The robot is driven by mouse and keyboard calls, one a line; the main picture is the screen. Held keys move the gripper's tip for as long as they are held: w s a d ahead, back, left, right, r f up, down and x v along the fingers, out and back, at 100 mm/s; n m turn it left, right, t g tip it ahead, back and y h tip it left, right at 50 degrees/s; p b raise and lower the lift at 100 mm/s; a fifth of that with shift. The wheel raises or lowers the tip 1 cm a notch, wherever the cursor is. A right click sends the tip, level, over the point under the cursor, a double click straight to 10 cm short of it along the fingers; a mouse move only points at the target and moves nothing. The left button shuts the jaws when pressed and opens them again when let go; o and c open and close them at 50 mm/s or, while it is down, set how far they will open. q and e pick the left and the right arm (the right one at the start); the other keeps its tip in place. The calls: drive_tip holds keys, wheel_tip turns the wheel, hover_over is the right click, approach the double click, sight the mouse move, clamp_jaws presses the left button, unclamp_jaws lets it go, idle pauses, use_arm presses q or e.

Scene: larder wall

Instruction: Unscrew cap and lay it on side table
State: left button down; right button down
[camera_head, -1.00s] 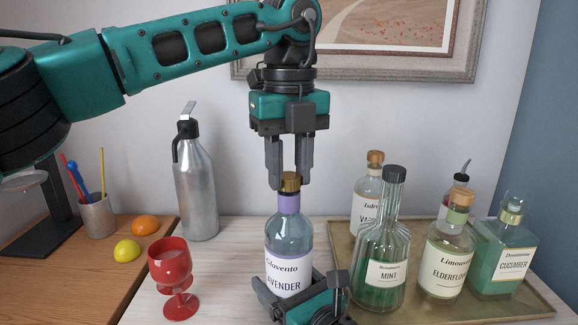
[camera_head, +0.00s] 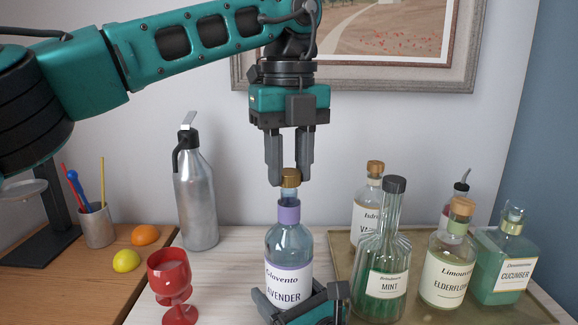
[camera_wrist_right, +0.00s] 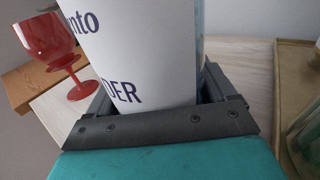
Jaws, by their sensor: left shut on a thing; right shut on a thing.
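The lavender syrup bottle (camera_head: 289,243), clear with a purple neck band and white label, stands upright on the pale table (camera_head: 228,276). My left gripper (camera_head: 290,176) is shut on the gold cap (camera_head: 290,178), directly above the bottle neck. Bare glass neck shows between cap and purple band; I cannot tell whether the cap still touches the rim. My right gripper (camera_head: 300,298) is shut around the lower bottle, its jaws on either side of the label, which fills the middle of the right wrist view (camera_wrist_right: 140,55). The brown side table (camera_head: 75,277) is at the left.
On the side table are a yellow fruit (camera_head: 127,261), an orange fruit (camera_head: 145,235) and a pencil cup (camera_head: 97,227). A red goblet (camera_head: 170,280) and a steel siphon (camera_head: 196,195) stand left of the bottle. A tray (camera_head: 340,262) with several bottles is at the right.

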sight(289, 172)
use_arm(q)
drive_tip(key=shift+r, duration=2.05)
use_arm(e)
unclamp_jaws()
drive_tip(key=shift+s, duration=0.1)
